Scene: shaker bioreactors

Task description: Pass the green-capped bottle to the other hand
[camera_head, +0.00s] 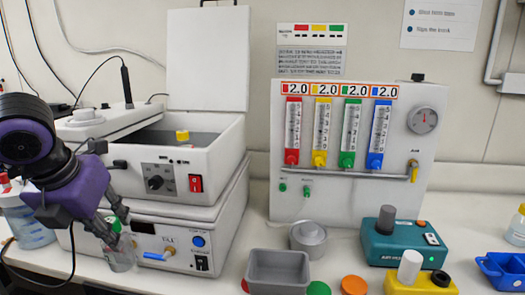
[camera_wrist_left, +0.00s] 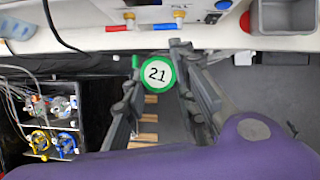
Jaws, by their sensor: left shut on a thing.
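My left gripper (camera_head: 115,222) comes in from the left in the head view, in front of the lower white unit. It is shut on the green-capped bottle (camera_head: 121,258), a clear bottle that hangs below the fingers. In the left wrist view the round cap (camera_wrist_left: 157,73), with a green rim and a white top marked 21, sits between the two fingers (camera_wrist_left: 160,85). The fingers hide part of the cap in the head view. My right gripper is not in view.
The white bench (camera_wrist_left: 110,38) lies beyond the bottle in the wrist view, with floor below. Two stacked white units (camera_head: 215,165) stand behind the gripper. A grey bin (camera_head: 278,270), loose caps (camera_head: 353,285) and a teal device (camera_head: 400,243) stand to the right.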

